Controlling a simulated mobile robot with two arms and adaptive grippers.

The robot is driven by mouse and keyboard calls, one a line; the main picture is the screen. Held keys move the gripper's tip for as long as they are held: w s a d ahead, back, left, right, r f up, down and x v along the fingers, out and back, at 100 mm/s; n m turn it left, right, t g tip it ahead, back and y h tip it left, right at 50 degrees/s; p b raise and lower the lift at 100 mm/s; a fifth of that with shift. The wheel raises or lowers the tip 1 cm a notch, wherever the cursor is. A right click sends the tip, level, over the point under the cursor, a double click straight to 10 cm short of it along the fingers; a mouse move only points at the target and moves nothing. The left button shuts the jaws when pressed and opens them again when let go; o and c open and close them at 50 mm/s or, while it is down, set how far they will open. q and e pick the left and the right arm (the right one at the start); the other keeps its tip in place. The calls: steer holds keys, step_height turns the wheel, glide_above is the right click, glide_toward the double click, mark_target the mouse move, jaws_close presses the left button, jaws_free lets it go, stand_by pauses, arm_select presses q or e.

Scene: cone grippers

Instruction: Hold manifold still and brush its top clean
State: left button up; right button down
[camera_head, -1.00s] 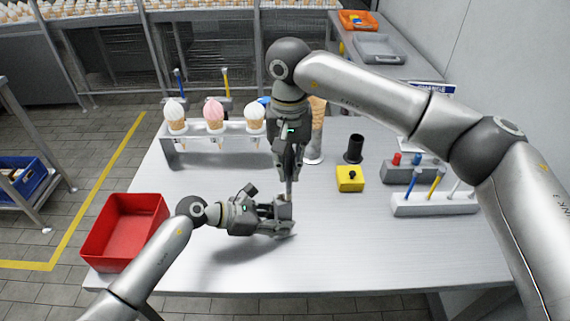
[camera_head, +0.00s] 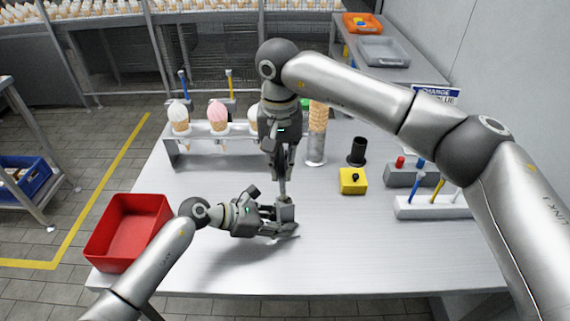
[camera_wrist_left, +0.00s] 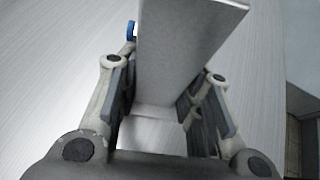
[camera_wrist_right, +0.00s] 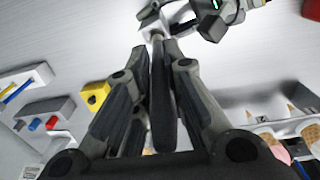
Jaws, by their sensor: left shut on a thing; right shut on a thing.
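The manifold (camera_head: 286,213) is a small grey metal block near the front middle of the table. My left gripper (camera_head: 276,219) is shut on it from the left. In the left wrist view the block (camera_wrist_left: 185,50) stands between the two fingers. My right gripper (camera_head: 283,172) points down above the manifold, shut on the brush (camera_head: 283,190). The brush's dark handle (camera_wrist_right: 163,100) runs between the fingers in the right wrist view. Its lower end is at the manifold's top; I cannot tell whether they touch. The bristles are too small to make out.
A red bin (camera_head: 125,230) stands at the table's left front. A rack with ice cream cones (camera_head: 218,112) is at the back left. A yellow block (camera_head: 353,181), a black cylinder (camera_head: 357,151) and a white tool holder (camera_head: 432,208) stand right. The front right table is clear.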

steer(key=shift+a, duration=0.3)
steer(key=shift+w+d, duration=0.45)
steer(key=shift+d, duration=0.4)
steer(key=shift+s+a, duration=0.1)
steer(key=shift+s+a, duration=0.3)
steer(key=shift+a, duration=0.5)
steer(key=shift+d, duration=0.1)
steer(key=shift+w+d+f, duration=0.1)
steer(key=shift+w+d, duration=0.05)
steer(key=shift+d, duration=0.4)
steer(key=shift+w+d, duration=0.15)
steer(key=shift+d, duration=0.35)
